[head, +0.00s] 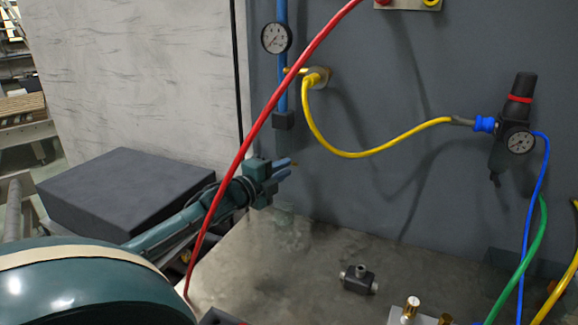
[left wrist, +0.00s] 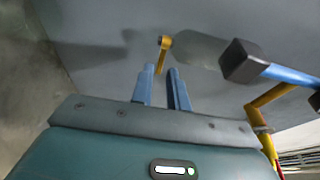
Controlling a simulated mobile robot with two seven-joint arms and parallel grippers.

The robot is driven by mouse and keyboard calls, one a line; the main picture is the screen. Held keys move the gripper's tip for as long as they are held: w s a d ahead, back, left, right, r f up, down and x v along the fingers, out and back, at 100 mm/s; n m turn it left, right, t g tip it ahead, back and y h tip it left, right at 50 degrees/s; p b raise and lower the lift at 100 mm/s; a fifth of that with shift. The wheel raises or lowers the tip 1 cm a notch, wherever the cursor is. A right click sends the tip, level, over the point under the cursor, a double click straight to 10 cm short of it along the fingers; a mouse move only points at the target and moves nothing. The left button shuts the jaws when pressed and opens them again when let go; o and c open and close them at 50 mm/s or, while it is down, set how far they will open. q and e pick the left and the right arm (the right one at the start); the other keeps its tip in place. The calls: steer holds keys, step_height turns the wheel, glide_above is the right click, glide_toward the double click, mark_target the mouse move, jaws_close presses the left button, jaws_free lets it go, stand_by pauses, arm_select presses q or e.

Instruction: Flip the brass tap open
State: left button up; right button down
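A small brass lever piece (left wrist: 163,52), which looks like the tap, shows in the left wrist view just ahead of my fingertips, in line with the gap between them. My left gripper (head: 286,168) is near the grey wall, below the end of the blue pipe. Its two blue fingers (left wrist: 162,84) are apart with nothing visible held between them. I cannot tell if a finger touches the brass piece. My right gripper is not in view.
A blue pipe (head: 282,95) with a gauge (head: 276,38) ends in a dark block (head: 284,120). A red hose (head: 262,115) crosses in front of my left arm. A yellow hose (head: 385,147) hangs along the wall. A dark fitting (head: 359,279) lies on the bench.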

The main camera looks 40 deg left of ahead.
arm_select(q)
steer(key=shift+w+a, duration=0.1)
steer(key=shift+w, duration=1.35)
jaws_close()
